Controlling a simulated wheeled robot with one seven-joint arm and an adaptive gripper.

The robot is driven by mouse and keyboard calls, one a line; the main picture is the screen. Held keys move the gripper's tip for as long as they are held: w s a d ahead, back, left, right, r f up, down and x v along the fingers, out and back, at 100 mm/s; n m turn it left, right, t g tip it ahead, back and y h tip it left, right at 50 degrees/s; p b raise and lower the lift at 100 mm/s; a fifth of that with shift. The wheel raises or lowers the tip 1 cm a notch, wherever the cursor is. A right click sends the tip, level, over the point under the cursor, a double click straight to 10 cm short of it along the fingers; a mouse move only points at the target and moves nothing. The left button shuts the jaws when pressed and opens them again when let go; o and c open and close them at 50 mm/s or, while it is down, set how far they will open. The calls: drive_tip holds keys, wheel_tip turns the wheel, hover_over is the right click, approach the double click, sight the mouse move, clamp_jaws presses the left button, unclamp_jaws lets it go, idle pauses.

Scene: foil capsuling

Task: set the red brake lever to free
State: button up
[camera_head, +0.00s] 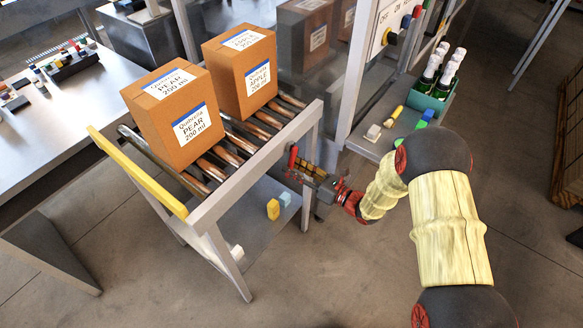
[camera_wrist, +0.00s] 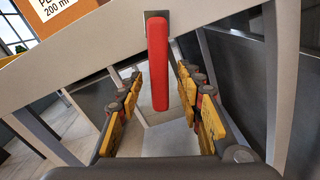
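The red brake lever (camera_wrist: 158,65) hangs down from a small plate on the grey end frame of the roller conveyor in the wrist view. In the head view the lever (camera_head: 293,157) is a small red bar at the frame's right side. My gripper (camera_wrist: 160,82) is open, with its yellow-padded fingers on the left and right of the lever. Gaps show on both sides, wider on the left. In the head view my gripper (camera_head: 308,174) is at the conveyor's right end, close to the lever. No free or locked marking is readable.
Two cartons, PEAR (camera_head: 165,115) and APPLE (camera_head: 238,75), stand on the rollers (camera_head: 225,155). A yellow bar (camera_head: 135,172) edges the conveyor's left side. A lower shelf (camera_head: 250,225) holds small blocks. A bench (camera_head: 385,140) with bottles (camera_head: 440,72) stands right. Floor in front is clear.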

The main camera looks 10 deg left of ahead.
drive_tip(key=shift+x, duration=0.75)
drive_tip(key=c, duration=0.3)
clamp_jaws()
